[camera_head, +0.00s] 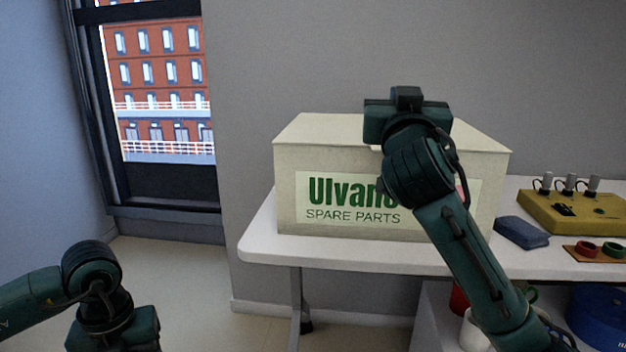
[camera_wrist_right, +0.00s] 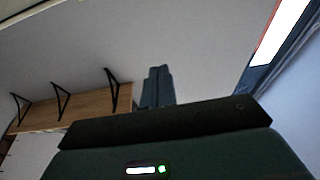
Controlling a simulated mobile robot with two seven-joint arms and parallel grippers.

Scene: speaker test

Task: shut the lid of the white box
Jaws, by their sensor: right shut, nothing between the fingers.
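The white box (camera_head: 287,190) stands on the white table, with a green "Ulvano... SPARE PARTS" label on its front. Its top (camera_head: 325,129) looks flat and covered, and I see no raised lid. My right arm hides the middle of the top and part of the label. My right gripper's hand overlaps the box top in the head view; I cannot tell whether it touches. Its fingers (camera_wrist_right: 157,87) show closed together and empty in the right wrist view. My left arm is at the lower left, away from the box, with its fingertips out of view.
The white table (camera_head: 350,252) also holds a yellow unit (camera_head: 575,212) with knobs, a blue-grey block (camera_head: 522,232) and a small board with red and green rings (camera_head: 597,250) at right. Below are a blue container (camera_head: 597,318) and cups. A window is at left.

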